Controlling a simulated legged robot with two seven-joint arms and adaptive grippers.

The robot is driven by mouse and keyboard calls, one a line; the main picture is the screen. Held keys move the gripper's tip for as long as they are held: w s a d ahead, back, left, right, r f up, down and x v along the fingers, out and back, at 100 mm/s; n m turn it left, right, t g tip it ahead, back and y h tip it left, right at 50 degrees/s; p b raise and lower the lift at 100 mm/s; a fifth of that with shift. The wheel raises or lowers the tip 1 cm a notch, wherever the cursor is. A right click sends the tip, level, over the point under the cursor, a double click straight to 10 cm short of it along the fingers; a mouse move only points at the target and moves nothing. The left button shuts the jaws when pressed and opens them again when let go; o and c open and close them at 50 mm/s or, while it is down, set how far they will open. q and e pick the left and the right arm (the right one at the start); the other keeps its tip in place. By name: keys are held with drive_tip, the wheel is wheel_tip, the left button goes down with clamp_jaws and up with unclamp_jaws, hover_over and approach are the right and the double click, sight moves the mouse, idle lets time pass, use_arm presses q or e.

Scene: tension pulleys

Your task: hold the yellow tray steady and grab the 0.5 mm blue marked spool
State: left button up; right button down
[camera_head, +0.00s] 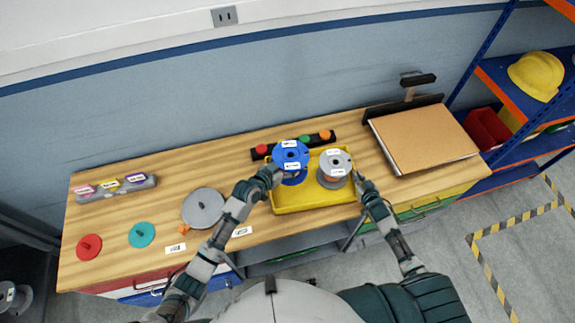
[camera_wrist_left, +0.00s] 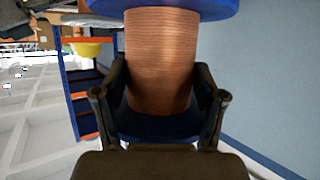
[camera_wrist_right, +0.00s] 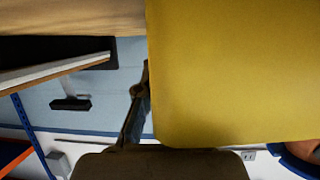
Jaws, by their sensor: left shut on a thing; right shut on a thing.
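The yellow tray (camera_head: 312,203) lies on the wooden workbench in the head view. The blue spool (camera_head: 290,150) with copper wire is at the tray's left part. My left gripper (camera_head: 270,177) is shut on it, and the left wrist view shows the fingers on both sides of the copper winding (camera_wrist_left: 162,60). A grey spool (camera_head: 334,163) stands in the tray's right part. My right gripper (camera_head: 361,183) is shut on the tray's right wall; the yellow wall (camera_wrist_right: 235,70) fills much of the right wrist view. One right finger is hidden behind it.
Behind the tray is a black strip (camera_head: 262,151) with coloured buttons. A grey disc (camera_head: 203,207), a teal disc (camera_head: 142,234) and a red disc (camera_head: 89,247) lie to the left. A shelf (camera_head: 500,90) is further right.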

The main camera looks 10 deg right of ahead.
drive_tip(key=c, duration=1.2)
unclamp_jaws()
drive_tip(key=shift+s+f, duration=0.15)
drive_tip(key=shift+f, duration=0.05)
drive_tip(key=shift+c, duration=0.2)
